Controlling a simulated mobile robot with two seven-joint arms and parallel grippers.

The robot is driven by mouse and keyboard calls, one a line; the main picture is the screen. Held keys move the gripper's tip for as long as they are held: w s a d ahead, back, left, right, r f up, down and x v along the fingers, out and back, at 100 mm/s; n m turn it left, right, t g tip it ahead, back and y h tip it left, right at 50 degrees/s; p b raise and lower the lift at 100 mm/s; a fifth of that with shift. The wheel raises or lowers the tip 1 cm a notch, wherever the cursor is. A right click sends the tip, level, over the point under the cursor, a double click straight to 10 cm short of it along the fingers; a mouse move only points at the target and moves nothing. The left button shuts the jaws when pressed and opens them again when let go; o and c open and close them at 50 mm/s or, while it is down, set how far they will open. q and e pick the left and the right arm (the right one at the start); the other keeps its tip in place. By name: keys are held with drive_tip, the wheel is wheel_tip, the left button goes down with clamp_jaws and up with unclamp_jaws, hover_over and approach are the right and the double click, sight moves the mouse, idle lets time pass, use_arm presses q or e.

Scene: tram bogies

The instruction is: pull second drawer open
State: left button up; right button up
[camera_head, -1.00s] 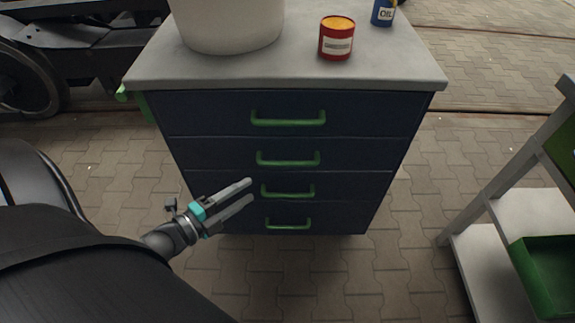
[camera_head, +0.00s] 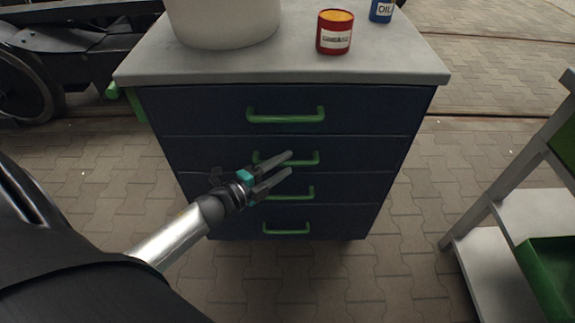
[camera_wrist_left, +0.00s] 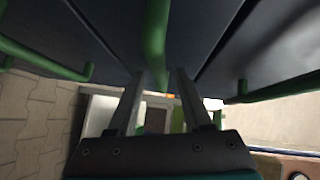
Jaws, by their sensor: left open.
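A dark blue cabinet (camera_head: 385,110) has stacked drawers with green bar handles, all looking shut. The second drawer from the top (camera_head: 360,155) has a handle (camera_head: 312,158), partly hidden by my left gripper (camera_head: 290,162). That gripper is open and empty, its two fingers pointing right across the front of this handle. In the left wrist view, a green handle (camera_wrist_left: 155,45) runs down into the gap between the open fingers (camera_wrist_left: 158,74). I cannot tell if they touch it. My right gripper is not in view.
On the cabinet's grey top (camera_head: 390,65) stand a pale bucket (camera_head: 222,20), a red can (camera_head: 334,38) and a blue oil can (camera_head: 382,10). A grey shelf rack (camera_head: 500,190) with a green bin (camera_head: 550,275) stands at the right. Paved floor in front is clear.

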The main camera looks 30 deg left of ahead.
use_arm(q)
drive_tip(key=shift+x, duration=0.95)
clamp_jaws()
drive_tip(key=shift+f, duration=0.1)
idle(0.7)
